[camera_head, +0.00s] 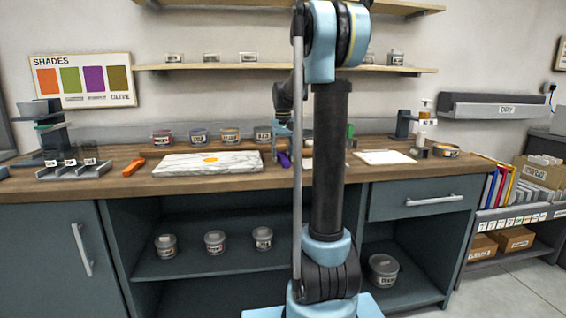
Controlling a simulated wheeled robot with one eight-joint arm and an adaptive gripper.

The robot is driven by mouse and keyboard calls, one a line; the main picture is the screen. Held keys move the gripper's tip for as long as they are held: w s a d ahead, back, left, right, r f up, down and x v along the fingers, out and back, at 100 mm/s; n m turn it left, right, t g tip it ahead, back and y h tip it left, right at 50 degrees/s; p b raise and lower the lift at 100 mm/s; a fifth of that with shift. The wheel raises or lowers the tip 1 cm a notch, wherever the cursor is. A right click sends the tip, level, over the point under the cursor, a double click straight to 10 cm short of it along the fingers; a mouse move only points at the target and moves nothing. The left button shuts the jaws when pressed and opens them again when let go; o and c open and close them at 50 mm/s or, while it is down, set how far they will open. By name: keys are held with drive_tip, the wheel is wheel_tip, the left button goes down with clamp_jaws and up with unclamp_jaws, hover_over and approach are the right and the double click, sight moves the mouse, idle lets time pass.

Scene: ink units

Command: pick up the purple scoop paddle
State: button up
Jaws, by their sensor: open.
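A small purple object (284,160), likely the purple scoop paddle, lies on the wooden worktop just right of the marble slab. My arm's column hides the area to its right, so its full shape cannot be made out. My gripper (282,128) hangs in the air above and behind the column's left side, pointing down. It is open and apart from the purple object. The jaws are small and partly hidden by my own arm.
A white marble slab (208,163) with an orange blob lies left of the purple object. An orange tool (134,167) lies further left. Several lidded tubs (229,136) line the back. A white sheet (385,157) lies right of my column.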

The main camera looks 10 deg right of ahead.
sight(283, 157)
clamp_jaws()
wheel_tip(283, 157, up, 10)
idle(0.8)
drive_tip(key=c, duration=0.8)
unclamp_jaws()
clamp_jaws()
